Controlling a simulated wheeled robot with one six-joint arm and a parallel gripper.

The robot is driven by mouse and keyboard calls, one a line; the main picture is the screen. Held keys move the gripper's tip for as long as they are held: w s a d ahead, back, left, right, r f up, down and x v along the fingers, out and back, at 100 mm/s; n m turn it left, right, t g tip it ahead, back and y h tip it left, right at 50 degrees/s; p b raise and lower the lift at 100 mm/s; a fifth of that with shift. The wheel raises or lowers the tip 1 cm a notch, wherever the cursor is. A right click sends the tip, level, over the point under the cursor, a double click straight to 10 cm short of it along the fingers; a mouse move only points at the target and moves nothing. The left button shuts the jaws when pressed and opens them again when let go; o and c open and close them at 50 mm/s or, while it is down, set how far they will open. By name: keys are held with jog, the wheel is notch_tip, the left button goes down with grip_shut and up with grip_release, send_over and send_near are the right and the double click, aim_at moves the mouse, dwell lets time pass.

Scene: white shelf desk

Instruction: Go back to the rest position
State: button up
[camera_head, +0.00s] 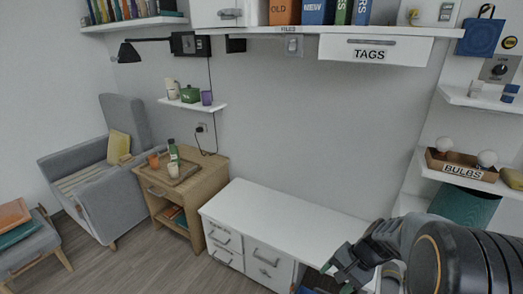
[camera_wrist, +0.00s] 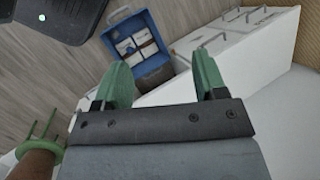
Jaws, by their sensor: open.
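My gripper (camera_head: 345,268) is at the lower right of the head view, beside the right end of the white desk (camera_head: 285,217). In the wrist view its two green fingers (camera_wrist: 162,82) stand wide apart with nothing between them. The gripper is open and empty. The white desk with drawers also shows at the upper right of the wrist view (camera_wrist: 222,49). My arm hides the desk's right end in the head view.
A blue open box (camera_wrist: 133,40) with items inside stands on the wood floor beside the desk. A wooden side table (camera_head: 180,185) and grey armchair (camera_head: 98,165) are at left. A shelf with a bulbs box (camera_head: 462,170) is at right. The desktop looks clear.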

jog(key=s+a+r+n+t+h+p, duration=0.1)
jog(key=s+a+r+n+h+p, duration=0.1)
jog(key=r, duration=0.8)
jog(key=s+a+r+n+t+h+p, duration=0.2)
jog(key=r+n+p, duration=0.3)
jog(key=r, duration=0.5)
jog(key=shift+s+r+n+h+p, duration=0.35)
jog(key=shift+s+h+p, duration=0.25)
jog(key=shift+s+p, duration=0.3)
jog(key=shift+s+r+n+t, duration=0.25)
jog(key=shift+r+n+t, duration=0.1)
jog(key=shift+r, duration=0.15)
jog(key=shift+c, duration=0.3)
